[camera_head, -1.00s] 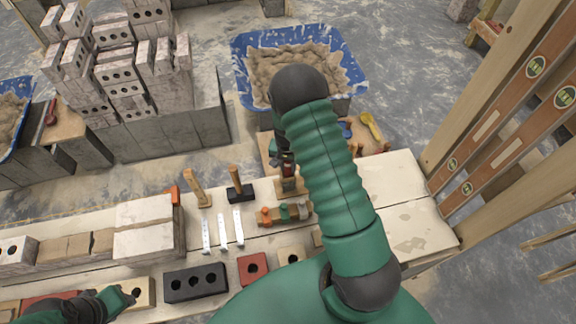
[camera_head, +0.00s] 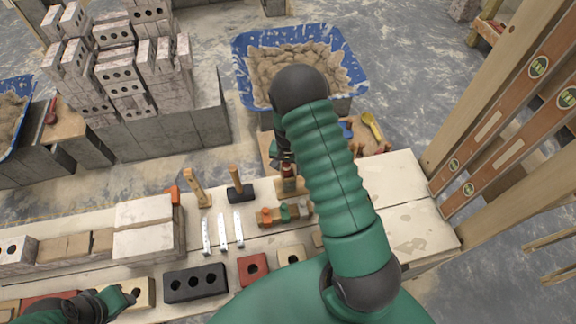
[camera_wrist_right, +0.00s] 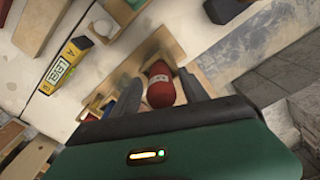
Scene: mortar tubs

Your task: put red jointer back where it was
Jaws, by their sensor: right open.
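A red jointer handle (camera_wrist_right: 161,84) lies between the two fingers of my right gripper (camera_wrist_right: 162,92) in the right wrist view. The fingers are spread, with a finger on each side of the handle. It is over a light wooden piece (camera_wrist_right: 158,47); whether it rests on it I cannot tell. In the head view my right gripper (camera_head: 284,162) is largely hidden behind my own arm, with a bit of red (camera_head: 288,171) below it. My left gripper (camera_head: 124,299) is at the lower left by a holed tan brick (camera_head: 143,290); its finger gap is unclear.
A blue mortar tub (camera_head: 243,70) stands beyond the bench. A wooden rack with coloured handles (camera_head: 285,213), hammers (camera_head: 240,190) and holed bricks (camera_head: 195,283) are near. A yellow level (camera_wrist_right: 66,64) lies left in the wrist view. Long levels (camera_head: 510,110) stand at right.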

